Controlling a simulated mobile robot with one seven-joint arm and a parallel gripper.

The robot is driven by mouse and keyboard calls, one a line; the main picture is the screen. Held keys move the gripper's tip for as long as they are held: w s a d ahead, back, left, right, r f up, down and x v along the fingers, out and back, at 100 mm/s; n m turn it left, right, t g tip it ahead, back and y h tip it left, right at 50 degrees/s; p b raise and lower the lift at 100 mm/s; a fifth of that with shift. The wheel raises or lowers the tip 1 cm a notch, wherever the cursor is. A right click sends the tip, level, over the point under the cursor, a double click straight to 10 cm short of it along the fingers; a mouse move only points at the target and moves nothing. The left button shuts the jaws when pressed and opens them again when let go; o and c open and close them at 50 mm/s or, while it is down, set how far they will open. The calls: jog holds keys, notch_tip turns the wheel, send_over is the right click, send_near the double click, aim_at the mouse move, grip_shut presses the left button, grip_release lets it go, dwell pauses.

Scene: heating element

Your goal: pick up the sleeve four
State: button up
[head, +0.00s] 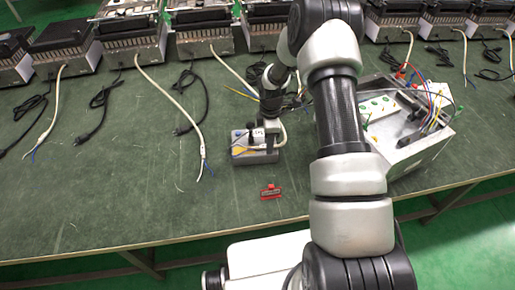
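My arm reaches forward, and my gripper (257,138) points down at a small grey box (262,157) on the green table. The fingertips are small and dark here, so I cannot tell whether they are open or shut, or whether they touch anything. The box shows small white, blue and yellow areas. I cannot make out a sleeve marked four; it may be too small to see or hidden by my gripper.
A small red object (270,191) lies on the table in front of the box. An open metal unit (408,125) with coloured wires stands to the right, partly behind my arm. Several metal units with cables line the back. The table's left front (130,205) is mostly clear.

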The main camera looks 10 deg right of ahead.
grip_shut()
jog(key=shift+r, duration=0.1)
